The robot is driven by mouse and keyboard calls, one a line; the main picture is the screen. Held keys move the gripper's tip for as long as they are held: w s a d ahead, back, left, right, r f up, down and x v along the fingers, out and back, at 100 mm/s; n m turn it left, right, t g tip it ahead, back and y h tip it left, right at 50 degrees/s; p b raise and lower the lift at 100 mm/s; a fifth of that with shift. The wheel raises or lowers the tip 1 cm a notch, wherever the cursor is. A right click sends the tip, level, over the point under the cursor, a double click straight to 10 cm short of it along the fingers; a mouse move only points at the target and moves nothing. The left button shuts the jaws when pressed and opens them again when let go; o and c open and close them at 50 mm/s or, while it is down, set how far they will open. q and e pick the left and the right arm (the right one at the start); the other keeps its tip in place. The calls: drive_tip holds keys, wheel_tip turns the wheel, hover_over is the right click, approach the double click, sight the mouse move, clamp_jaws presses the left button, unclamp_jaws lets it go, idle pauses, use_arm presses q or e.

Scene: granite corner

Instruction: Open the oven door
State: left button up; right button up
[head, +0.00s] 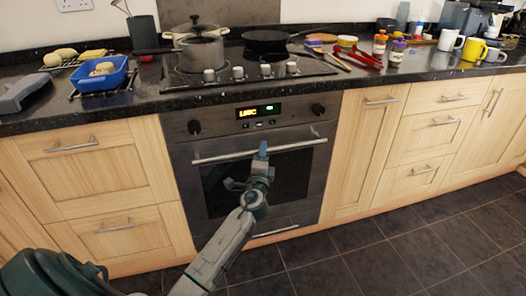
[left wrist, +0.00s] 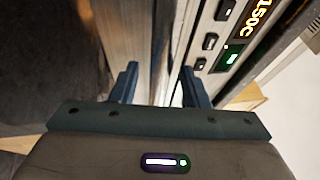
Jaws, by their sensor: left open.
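The built-in oven (head: 258,175) stands under the counter between wooden cabinets. Its dark glass door (head: 290,177) is shut, and a long silver handle (head: 220,157) runs across its top. My left gripper (head: 262,150) is at the middle of the handle, with its blue fingers pointing at the oven front. In the left wrist view the two fingers (left wrist: 160,85) are apart, with a pale metal strip between them that looks like the handle. I cannot tell whether either finger touches it. My right gripper is not in view.
The oven's lit display (head: 258,111) and knobs sit just above the handle. A hob (head: 320,68) with a pot (head: 203,50) and a pan is on the black counter above. Cabinets with handles flank the oven. The dark tiled floor (head: 400,250) in front is clear at right.

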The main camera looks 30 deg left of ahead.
use_arm(q)
drive_tip(key=shift+x, duration=0.75)
clamp_jaws()
